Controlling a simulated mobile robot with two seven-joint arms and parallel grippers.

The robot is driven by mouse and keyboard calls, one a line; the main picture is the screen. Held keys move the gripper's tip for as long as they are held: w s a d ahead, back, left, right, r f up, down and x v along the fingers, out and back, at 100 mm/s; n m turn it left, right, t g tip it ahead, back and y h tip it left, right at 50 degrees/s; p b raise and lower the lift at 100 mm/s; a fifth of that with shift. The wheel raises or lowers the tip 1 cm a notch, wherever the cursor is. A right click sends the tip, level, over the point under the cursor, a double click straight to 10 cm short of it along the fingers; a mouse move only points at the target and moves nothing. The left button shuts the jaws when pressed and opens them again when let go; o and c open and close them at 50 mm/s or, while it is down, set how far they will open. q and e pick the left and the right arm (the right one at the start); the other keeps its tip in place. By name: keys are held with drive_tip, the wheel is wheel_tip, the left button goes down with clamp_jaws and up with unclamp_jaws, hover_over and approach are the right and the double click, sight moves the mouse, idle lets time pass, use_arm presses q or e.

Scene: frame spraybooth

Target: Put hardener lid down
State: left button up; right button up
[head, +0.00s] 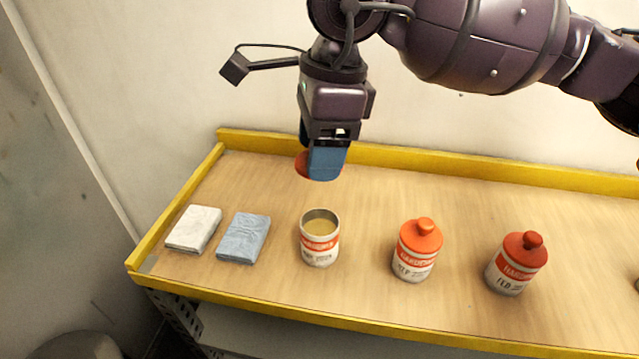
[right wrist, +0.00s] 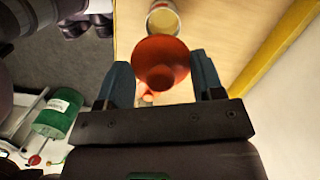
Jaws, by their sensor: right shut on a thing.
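My right gripper (head: 326,163) is shut on the orange-red hardener lid (head: 302,164) and holds it above the back part of the shelf. In the right wrist view the lid (right wrist: 161,61) sits between the two blue fingers (right wrist: 161,84). The open hardener can (head: 319,245) stands upright on the shelf with pale tan contents showing, below and in front of the gripper. It also shows beyond the lid in the right wrist view (right wrist: 163,20). My left gripper is not in view.
The wooden shelf (head: 365,193) has a raised yellow rim. A white block (head: 193,229) and a blue-grey block (head: 243,238) lie left of the can. Two hardener cans with lids on, one nearer (head: 417,250) and one farther right (head: 516,263), stand to its right. Bare wood lies behind them.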

wheel_tip(320, 180, up, 9)
drive_tip(key=shift+r, duration=0.15)
